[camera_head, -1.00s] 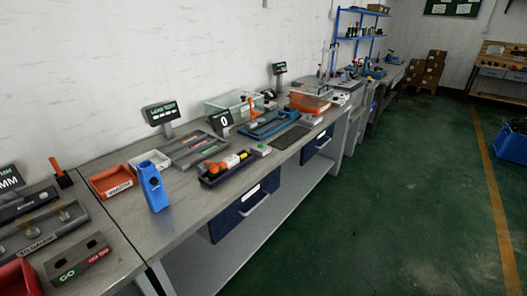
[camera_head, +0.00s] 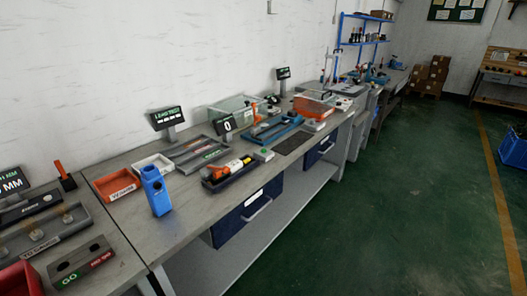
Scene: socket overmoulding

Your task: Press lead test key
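A small black display reading "LEAD TEST" (camera_head: 167,117) stands on a stand at the back of the bench. In front of it lies a grey fixture plate (camera_head: 185,149) with green and red marked strips. A small white box with a green button (camera_head: 263,155) sits right of the fixture, beside a dark blue tray (camera_head: 232,177). I cannot tell for sure that this button is the lead test key. Neither of my grippers shows in the view.
A second display showing "0" (camera_head: 226,126), a blue fixture (camera_head: 274,132) and a dark mat (camera_head: 294,141) lie farther right. Green floor (camera_head: 370,220) is clear in front.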

